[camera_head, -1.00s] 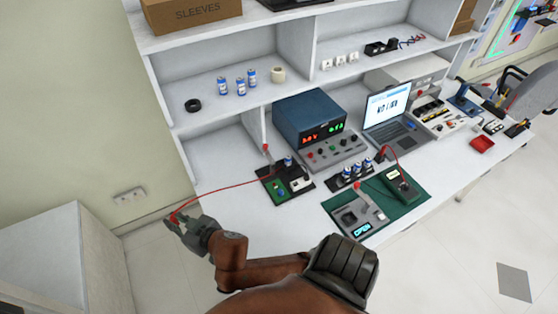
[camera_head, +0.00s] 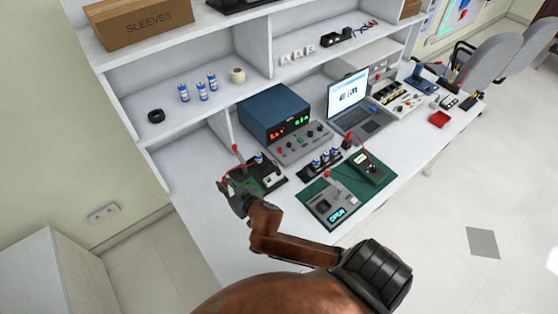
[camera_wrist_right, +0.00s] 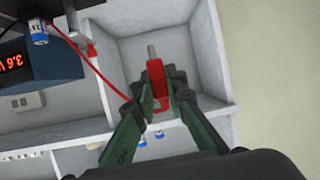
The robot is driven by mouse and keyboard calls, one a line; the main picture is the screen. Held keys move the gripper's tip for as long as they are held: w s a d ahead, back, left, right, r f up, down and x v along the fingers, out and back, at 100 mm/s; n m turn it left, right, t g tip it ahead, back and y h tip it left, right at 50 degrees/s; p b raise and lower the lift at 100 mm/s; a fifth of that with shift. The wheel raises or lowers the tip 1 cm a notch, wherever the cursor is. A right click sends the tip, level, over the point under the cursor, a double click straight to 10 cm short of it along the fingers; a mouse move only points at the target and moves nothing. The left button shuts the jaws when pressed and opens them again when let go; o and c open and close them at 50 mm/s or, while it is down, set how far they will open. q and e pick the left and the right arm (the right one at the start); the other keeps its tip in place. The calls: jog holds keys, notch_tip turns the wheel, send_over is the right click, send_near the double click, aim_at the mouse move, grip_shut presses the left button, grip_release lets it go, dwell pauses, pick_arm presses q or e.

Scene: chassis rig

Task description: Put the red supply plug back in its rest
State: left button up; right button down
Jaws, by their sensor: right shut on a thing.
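My right gripper (camera_head: 230,190) is at the left end of the bench, in front of the dark board (camera_head: 270,178). It is shut on the red supply plug (camera_wrist_right: 156,78), which shows between the fingers in the right wrist view with its grey tip pointing away. A thin red lead (camera_wrist_right: 88,60) runs from the plug toward the board side. A red-topped post (camera_head: 236,150) stands behind the gripper, near the blue supply unit; I cannot tell whether it is the rest. My left gripper is not in view.
The blue supply unit (camera_head: 273,112) with lit red and green digits stands behind the board. A green mat (camera_head: 318,212) with a meter (camera_head: 369,167) lies to the right. A laptop (camera_head: 350,95) is farther back. Shelves (camera_head: 165,128) rise at the back left.

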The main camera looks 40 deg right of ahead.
jog(key=shift+d+f+m+h+p, duration=0.3)
jog(key=shift+d+f+p, duration=1.3)
jog(key=shift+d, duration=3.45)
jog(key=shift+d+f+m+h+p, duration=0.25)
jog(key=shift+d+f+p, duration=1.3)
jog(key=shift+d, duration=3.45)
jog(key=shift+s+f+b, duration=0.1)
jog(key=shift+f+b, duration=1.65)
jog(key=shift+f, duration=1.1)
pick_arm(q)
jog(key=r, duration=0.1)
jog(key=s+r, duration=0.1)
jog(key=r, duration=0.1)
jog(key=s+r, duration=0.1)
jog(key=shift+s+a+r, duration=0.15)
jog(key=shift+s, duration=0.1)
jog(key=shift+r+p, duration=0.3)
